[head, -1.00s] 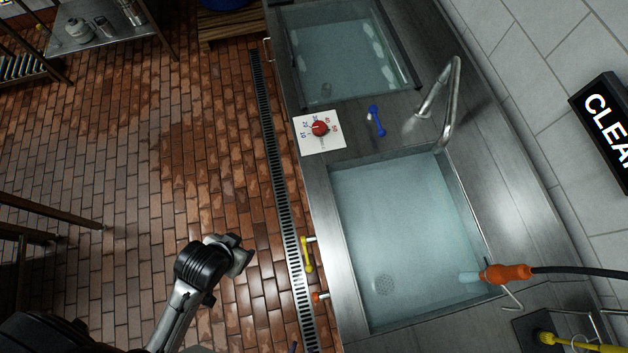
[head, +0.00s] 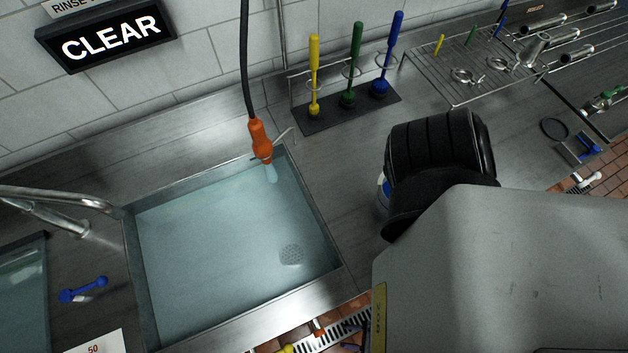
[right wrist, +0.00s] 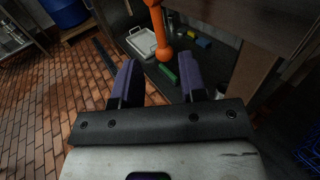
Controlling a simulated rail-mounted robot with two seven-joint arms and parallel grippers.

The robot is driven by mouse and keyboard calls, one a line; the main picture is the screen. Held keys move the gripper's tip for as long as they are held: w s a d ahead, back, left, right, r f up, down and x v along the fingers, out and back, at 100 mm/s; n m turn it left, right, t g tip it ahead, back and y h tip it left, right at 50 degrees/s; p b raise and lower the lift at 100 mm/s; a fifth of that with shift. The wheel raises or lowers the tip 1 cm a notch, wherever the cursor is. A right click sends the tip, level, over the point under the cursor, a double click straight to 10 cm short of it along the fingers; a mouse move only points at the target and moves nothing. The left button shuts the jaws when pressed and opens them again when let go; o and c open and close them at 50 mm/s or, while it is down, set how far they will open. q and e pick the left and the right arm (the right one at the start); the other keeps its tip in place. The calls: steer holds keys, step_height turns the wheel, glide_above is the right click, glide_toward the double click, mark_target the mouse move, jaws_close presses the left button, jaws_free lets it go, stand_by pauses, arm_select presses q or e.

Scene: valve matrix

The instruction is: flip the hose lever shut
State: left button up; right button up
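A black hose with an orange nozzle (head: 260,139) hangs over the corner of the water-filled sink (head: 215,255); pale water comes from its tip. A thin metal rod (head: 283,136) sticks out beside the nozzle; I cannot tell whether it is a lever. My right gripper (right wrist: 161,75) is open and empty in the right wrist view, pointing at an orange pipe-like thing (right wrist: 155,28) ahead. My right arm fills the right of the head view, where its fingers are hidden. My left gripper is out of view.
A blue lever (head: 84,290) lies on the counter left of the sink, below a bent metal faucet (head: 50,207). Several upright brushes (head: 352,65) stand on a dark mat behind. A white tray (right wrist: 142,43) and small coloured blocks sit on a dark shelf ahead of the right gripper.

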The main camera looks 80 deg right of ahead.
mark_target(319, 332)
steer(key=w+p, duration=0.1)
steer(key=w, duration=0.6)
steer(key=shift+w+d+p, duration=0.15)
steer(key=shift+w+p, duration=0.15)
steer(key=shift+w, duration=0.5)
jaws_close()
